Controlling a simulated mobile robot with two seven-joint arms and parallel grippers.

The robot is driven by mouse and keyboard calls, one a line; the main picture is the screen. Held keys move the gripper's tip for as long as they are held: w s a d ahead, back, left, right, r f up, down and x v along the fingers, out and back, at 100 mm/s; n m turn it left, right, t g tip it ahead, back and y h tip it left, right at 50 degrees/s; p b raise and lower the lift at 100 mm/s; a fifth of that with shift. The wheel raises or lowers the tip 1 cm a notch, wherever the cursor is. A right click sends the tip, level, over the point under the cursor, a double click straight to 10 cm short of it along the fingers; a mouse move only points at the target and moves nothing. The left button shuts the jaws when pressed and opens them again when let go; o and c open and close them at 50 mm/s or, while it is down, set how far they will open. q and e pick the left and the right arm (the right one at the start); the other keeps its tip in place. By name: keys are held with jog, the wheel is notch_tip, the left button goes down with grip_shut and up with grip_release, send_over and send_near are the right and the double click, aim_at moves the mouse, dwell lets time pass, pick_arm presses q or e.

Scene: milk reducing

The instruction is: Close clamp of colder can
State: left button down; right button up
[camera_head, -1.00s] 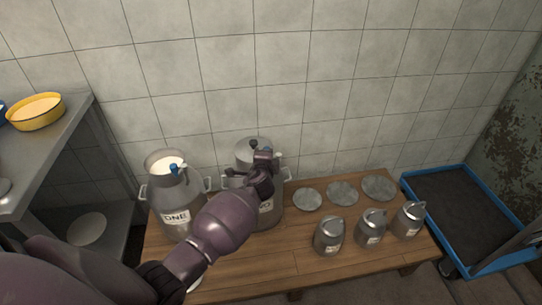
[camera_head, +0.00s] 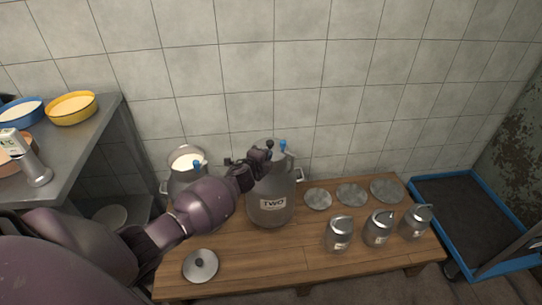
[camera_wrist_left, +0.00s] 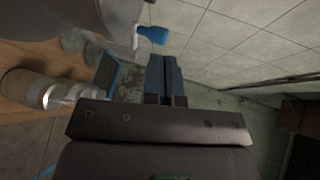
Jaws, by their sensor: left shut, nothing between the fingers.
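Can TWO (camera_head: 270,205) is a metal milk can with its lid on, standing on the wooden bench. A blue-tipped clamp handle (camera_head: 283,146) stands up at its top; in the left wrist view the blue tip (camera_wrist_left: 152,36) is just above my fingers. Can ONE (camera_head: 186,180) is open, shows white milk, and is partly hidden by my arm. My left gripper (camera_head: 268,149) is at the top of can TWO, beside the clamp handle. Its fingers (camera_wrist_left: 165,75) are shut and empty. I cannot tell whether they touch the clamp. My right gripper is not in view.
A loose lid (camera_head: 201,266) lies on the bench (camera_head: 275,262). Several small cans, including one small can (camera_head: 339,234), and flat discs, including one disc (camera_head: 318,199), are at right. A shelf (camera_head: 75,135) at left holds bowls and a display device (camera_head: 30,160). A blue-rimmed cart (camera_head: 480,225) stands right.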

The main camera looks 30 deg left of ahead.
pick_arm(q)
jog(key=s+a+r+p, duration=0.2)
jog(key=s+a, duration=0.2)
jog(key=s, duration=0.3)
jog(key=shift+s, duration=0.4)
